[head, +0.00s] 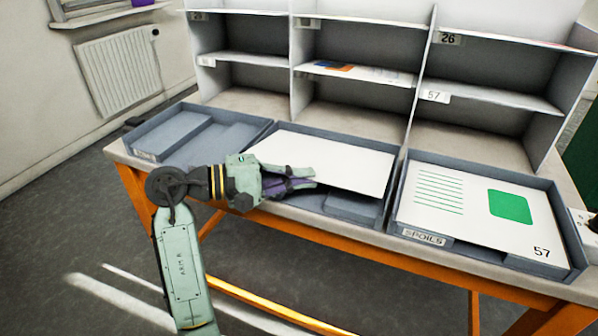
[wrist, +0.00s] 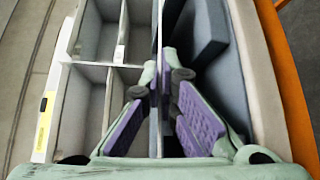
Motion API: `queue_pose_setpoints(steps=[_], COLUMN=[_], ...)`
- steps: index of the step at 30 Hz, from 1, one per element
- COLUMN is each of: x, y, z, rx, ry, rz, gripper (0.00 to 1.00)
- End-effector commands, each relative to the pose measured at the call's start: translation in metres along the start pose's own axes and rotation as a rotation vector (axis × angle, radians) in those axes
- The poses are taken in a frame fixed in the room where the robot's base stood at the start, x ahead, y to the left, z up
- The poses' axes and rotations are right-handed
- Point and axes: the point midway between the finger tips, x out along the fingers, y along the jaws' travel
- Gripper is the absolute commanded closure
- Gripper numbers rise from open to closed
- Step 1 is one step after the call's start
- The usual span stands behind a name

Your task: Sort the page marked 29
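A white page (head: 335,158) lies raised and tilted over the middle tray (head: 265,212); its visible face is blank and no number shows. My gripper (head: 312,178) is at its front edge, with one finger above and one below. In the wrist view the page is a thin edge-on line (wrist: 159,30) between the purple-padded fingers (wrist: 166,85), which are closed on it. Whether this is page 29 cannot be told. Another page marked 57 (head: 465,208), with a green block and lines, lies in the right tray (head: 416,240) labelled SPOILS.
A shelf rack (head: 296,60) stands behind the trays. Labels 26 (head: 448,39) and 57 (head: 434,96) are readable; others are too small. A page with blue and orange shapes (head: 345,69) lies in a middle compartment. The left tray (head: 215,140) holds no page.

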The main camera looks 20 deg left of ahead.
Motion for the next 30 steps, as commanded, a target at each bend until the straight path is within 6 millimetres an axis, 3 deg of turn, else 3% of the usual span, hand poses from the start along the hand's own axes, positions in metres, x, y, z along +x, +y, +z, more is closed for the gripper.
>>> queue_pose_setpoints(steps=[11, 23, 30], x=[0.0007, 0.0007, 0.0007], y=[-0.0042, -0.0041, -0.0042], z=[-0.0011, -0.001, -0.001], rx=[0.0, 0.0, 0.0], ry=[0.0, 0.0, 0.0], rz=[0.0, 0.0, 0.0], gripper=[1.0, 0.72, 0.72])
